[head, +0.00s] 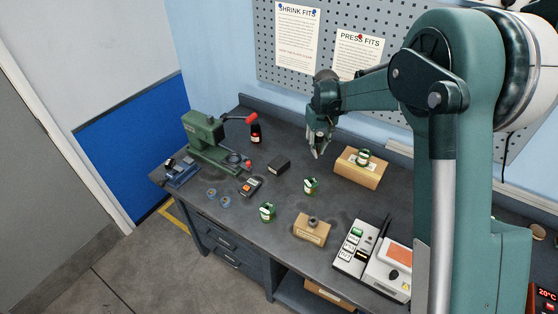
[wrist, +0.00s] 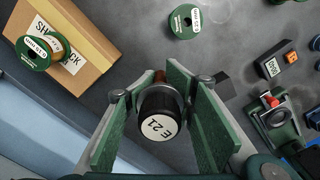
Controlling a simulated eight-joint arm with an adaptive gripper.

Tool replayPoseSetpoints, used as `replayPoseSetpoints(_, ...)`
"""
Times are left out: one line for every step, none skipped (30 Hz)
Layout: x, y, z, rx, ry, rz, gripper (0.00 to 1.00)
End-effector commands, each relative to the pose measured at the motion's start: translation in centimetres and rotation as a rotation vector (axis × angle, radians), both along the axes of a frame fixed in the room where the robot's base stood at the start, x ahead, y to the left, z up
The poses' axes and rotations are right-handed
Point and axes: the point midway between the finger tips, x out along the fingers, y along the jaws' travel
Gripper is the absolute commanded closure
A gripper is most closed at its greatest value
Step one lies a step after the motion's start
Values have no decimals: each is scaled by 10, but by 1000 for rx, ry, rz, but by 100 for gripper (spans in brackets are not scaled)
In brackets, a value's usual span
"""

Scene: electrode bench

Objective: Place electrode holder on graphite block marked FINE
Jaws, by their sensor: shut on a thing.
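My gripper (wrist: 158,92) is shut on the electrode holder (wrist: 162,112), a black cylinder with a white end cap marked "E 21" and a reddish-brown part behind it. In the head view my gripper (head: 318,153) hangs above the back of the bench; the held thing is too small to make out there. A dark block (head: 278,165) lies on the bench to the left of my gripper. It also shows partly in the wrist view (wrist: 223,86), beside the right finger. No FINE marking is legible on it, so I cannot tell if it is the graphite block.
A cardboard box (head: 352,176) with a green spool on top stands right of my gripper. Other green spools (head: 310,186) (head: 267,211) stand in front. A green press (head: 207,137), a dark bottle (head: 256,135) and an orange-faced device (head: 250,187) are to the left.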

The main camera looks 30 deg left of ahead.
Motion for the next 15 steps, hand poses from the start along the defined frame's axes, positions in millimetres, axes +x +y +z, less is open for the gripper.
replayPoseSetpoints(-4,22,4,0,0,0,99)
replayPoseSetpoints(-7,32,5,-1,-1,-2,99)
replayPoseSetpoints(-11,47,6,-1,-1,-6,99)
replayPoseSetpoints(-13,57,7,-1,-1,-8,99)
replayPoseSetpoints(-16,67,7,-1,-2,-12,99)
replayPoseSetpoints(-20,80,8,-1,-2,-14,99)
replayPoseSetpoints(-22,89,9,-1,-2,-18,99)
replayPoseSetpoints(-25,98,10,-1,-2,-20,99)
replayPoseSetpoints(-29,109,10,-1,-3,-22,99)
replayPoseSetpoints(-31,116,10,-1,-3,-25,99)
replayPoseSetpoints(-33,122,11,-1,-3,-27,99)
replayPoseSetpoints(-37,130,12,-1,-3,-29,99)
replayPoseSetpoints(-39,136,12,-2,-4,-31,99)
replayPoseSetpoints(-40,140,12,-2,-4,-33,99)
replayPoseSetpoints(-42,145,12,-2,-4,-34,99)
